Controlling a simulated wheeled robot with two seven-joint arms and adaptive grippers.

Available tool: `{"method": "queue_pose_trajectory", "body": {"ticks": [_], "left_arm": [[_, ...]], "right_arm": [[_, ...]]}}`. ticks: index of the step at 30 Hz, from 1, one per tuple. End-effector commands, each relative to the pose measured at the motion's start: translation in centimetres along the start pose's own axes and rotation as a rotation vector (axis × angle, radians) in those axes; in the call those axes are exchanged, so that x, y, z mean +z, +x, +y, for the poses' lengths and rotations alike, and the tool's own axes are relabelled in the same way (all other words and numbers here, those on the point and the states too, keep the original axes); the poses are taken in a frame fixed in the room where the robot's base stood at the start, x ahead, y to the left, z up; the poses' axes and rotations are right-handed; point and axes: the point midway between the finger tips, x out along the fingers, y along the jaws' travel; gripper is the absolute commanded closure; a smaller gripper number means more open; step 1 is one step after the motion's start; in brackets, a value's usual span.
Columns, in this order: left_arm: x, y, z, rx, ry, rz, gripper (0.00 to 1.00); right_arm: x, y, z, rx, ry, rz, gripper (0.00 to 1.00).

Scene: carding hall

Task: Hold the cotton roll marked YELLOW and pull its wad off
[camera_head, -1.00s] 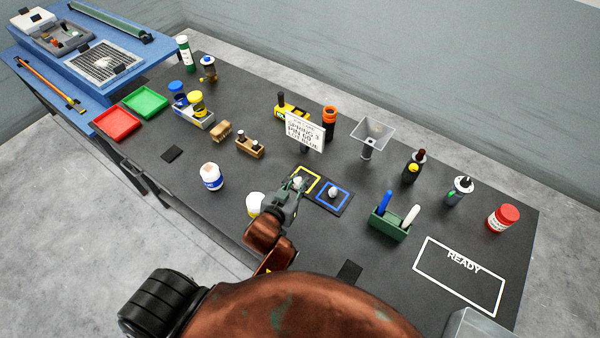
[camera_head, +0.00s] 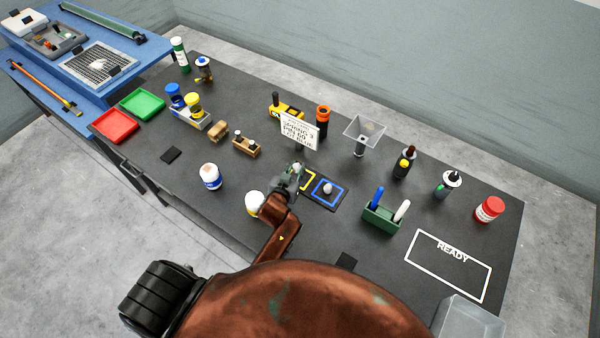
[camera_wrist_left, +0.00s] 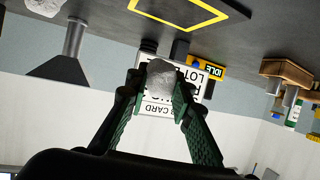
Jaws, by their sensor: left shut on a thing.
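My left gripper (camera_head: 292,176) is shut on a small pale grey-white wad (camera_wrist_left: 160,77), which shows between its fingertips in the left wrist view. The gripper is raised over the dark mat's yellow-outlined square (camera_head: 309,181), whose visible part is bare in the wrist view. A second pale wad (camera_head: 328,188) sits in the blue-outlined square (camera_head: 341,194). A white cylinder with a yellow mark (camera_head: 254,204) stands left of my forearm, partly hidden by it. A similar white cylinder with a blue mark (camera_head: 210,177) stands farther left. My right gripper is not in view.
A placard (camera_head: 300,131) stands close behind the mat, with a yellow device (camera_head: 286,112) beyond. A funnel on a stand (camera_head: 362,132) is to the right. A green holder (camera_head: 382,219) stands right of the mat. The white READY outline (camera_head: 448,264) is empty.

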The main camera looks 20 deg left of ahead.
Motion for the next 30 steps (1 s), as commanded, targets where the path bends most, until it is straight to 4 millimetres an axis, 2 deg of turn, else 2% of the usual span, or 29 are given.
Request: {"method": "queue_pose_trajectory", "body": {"ticks": [3,9,13,16,28,29,30], "left_arm": [[0.8,1.6,0.3,0.001,0.001,0.0,0.87],[1.6,3.0,0.6,0.001,0.0,0.0,0.87],[3.4,3.7,0.5,0.001,0.0,-0.003,0.87],[4.2,4.0,0.5,0.001,0.0,-0.001,0.87],[4.7,4.2,0.5,0.002,-0.001,0.0,0.87],[4.6,4.2,0.5,0.002,0.0,0.001,0.78],[4.6,4.1,0.5,0.002,0.0,0.001,0.75]], "right_arm": [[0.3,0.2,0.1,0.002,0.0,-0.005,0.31],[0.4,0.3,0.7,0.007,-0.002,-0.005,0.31],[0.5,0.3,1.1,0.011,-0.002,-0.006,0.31],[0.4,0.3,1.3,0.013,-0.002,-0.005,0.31],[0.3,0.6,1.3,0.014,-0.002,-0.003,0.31],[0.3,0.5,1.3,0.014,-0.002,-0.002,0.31],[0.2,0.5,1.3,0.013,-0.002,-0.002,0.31]]}}
